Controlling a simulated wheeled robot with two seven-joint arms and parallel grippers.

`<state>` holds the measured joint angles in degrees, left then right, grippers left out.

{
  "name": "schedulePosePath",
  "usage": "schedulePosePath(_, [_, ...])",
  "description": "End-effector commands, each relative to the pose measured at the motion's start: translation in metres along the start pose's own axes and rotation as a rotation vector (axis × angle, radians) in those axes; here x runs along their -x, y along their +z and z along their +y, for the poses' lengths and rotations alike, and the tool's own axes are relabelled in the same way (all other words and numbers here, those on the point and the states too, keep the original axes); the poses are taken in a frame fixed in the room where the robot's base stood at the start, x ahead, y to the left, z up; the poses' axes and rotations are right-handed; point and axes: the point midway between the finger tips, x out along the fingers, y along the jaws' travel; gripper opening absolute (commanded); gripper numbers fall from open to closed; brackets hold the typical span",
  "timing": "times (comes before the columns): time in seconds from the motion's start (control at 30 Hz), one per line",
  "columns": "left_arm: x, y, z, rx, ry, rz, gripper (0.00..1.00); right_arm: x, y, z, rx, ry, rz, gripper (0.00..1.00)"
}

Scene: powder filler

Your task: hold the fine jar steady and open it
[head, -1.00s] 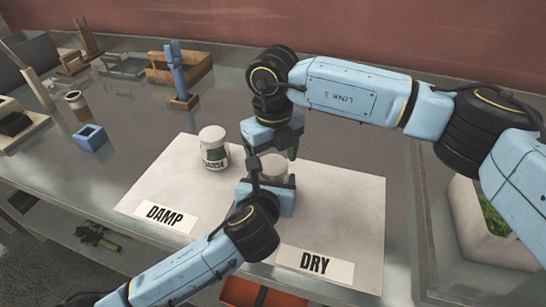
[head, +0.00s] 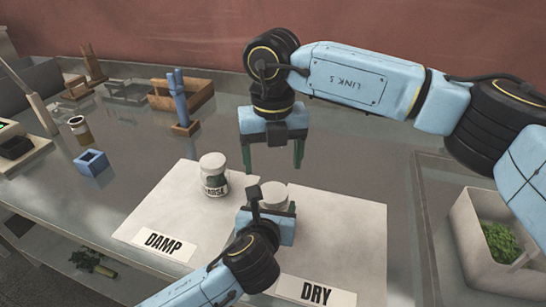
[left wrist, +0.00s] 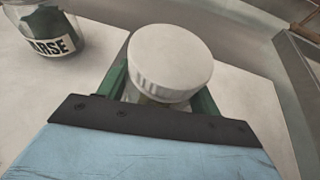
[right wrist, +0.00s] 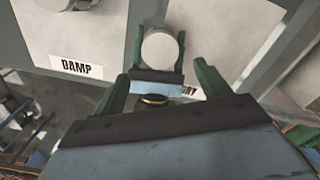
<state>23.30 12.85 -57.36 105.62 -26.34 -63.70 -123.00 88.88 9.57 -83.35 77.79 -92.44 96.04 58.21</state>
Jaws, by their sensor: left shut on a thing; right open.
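The fine jar (head: 273,191) stands on the white mat on the DRY side, with its pale lid on top. The lid also shows in the left wrist view (left wrist: 170,62) and the right wrist view (right wrist: 160,48). My left gripper (head: 270,208) is shut on the jar's body below the lid, one green finger on each side. My right gripper (head: 272,160) is open and empty, raised above and behind the jar, fingers pointing down. The jar's label is hidden by the left gripper.
The coarse jar (head: 214,176) stands left of the fine jar, lidded. DAMP (head: 164,243) and DRY (head: 316,292) labels lie on the mat's front. A blue stand (head: 179,105), wooden tray (head: 195,92) and small blue box (head: 92,162) are behind left. A planter (head: 470,225) is at right.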

Motion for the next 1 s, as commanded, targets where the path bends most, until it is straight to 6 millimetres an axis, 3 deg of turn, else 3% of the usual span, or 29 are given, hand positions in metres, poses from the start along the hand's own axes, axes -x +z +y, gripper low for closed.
schedulePosePath(0.17, [0.0, -0.001, 0.0, -0.001, 0.001, 0.001, 0.0, 0.001, 0.0, -0.001, -0.092, -0.002, 0.001, 0.75])
schedulePosePath(0.7, [0.0, -0.001, 0.0, -0.001, 0.001, 0.001, 0.0, -0.069, 0.0, 0.0, -0.094, -0.001, 0.002, 0.75])
schedulePosePath(1.0, [0.0, 0.0, 0.0, 0.0, 0.001, 0.001, 0.0, -0.074, 0.0, 0.0, -0.093, -0.001, 0.0, 0.75])
